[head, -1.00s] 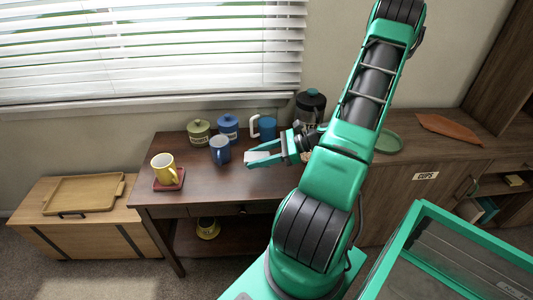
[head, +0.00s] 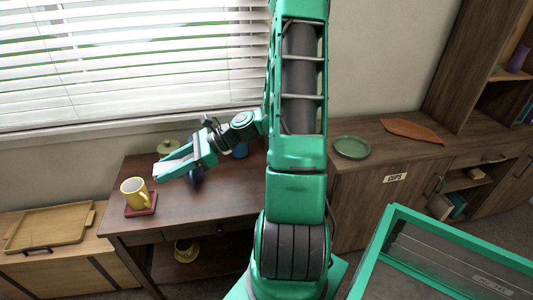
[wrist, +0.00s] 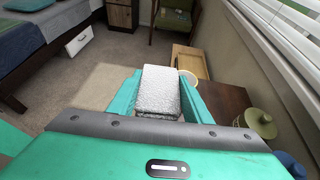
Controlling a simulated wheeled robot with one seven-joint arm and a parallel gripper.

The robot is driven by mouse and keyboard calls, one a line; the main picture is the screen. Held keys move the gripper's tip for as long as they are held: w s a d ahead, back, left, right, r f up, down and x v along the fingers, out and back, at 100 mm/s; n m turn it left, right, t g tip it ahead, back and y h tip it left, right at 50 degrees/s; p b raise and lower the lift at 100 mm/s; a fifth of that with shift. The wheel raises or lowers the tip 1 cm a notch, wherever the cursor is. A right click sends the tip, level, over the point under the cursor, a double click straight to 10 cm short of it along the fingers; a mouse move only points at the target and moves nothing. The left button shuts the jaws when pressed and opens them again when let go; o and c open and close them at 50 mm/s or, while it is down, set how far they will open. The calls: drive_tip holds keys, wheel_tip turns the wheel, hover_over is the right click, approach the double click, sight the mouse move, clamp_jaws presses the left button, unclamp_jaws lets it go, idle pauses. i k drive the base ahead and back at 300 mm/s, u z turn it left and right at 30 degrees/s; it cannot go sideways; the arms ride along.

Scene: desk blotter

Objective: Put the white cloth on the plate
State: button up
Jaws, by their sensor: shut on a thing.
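My gripper (head: 172,170) is shut on the white cloth (head: 166,167), held in the air above the left part of the dark desk. In the wrist view the cloth (wrist: 158,90) is a folded, textured white block between the green fingers (wrist: 158,82). The green plate (head: 352,147) lies on the wooden cabinet to the right, well apart from my gripper, with its visible top bare. The plate is not in the wrist view.
A yellow mug (head: 133,191) stands on a red coaster (head: 141,210) just left of and below my gripper. An orange-brown cloth (head: 412,130) lies right of the plate.

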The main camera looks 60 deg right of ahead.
sight(351, 149)
drive_tip(key=k, duration=0.45)
drive_tip(key=z, duration=0.55)
drive_tip(key=i, duration=0.4)
drive_tip(key=z, duration=0.95)
